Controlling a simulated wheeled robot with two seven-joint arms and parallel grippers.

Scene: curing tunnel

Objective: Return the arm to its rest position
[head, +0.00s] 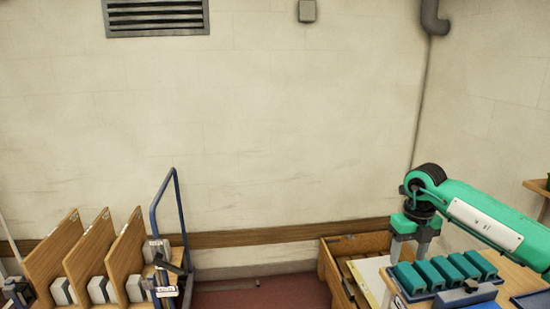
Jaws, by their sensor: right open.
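My right arm is green with a black wrist and comes in from the right edge. Its grey gripper (409,247) points down, open, with nothing seen between its fingers. It is above the back left part of a table (519,280), just behind a row of teal blocks (436,273). Whether the fingertips touch anything there cannot be told. My left gripper does not show.
A wooden crate (333,272) stands left of the table. At the left are upright wooden boards (55,257) with grey-white blocks and a blue trolley frame (155,222). Red floor (265,292) is mostly clear between. A wall shelf (537,187) is at the right edge.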

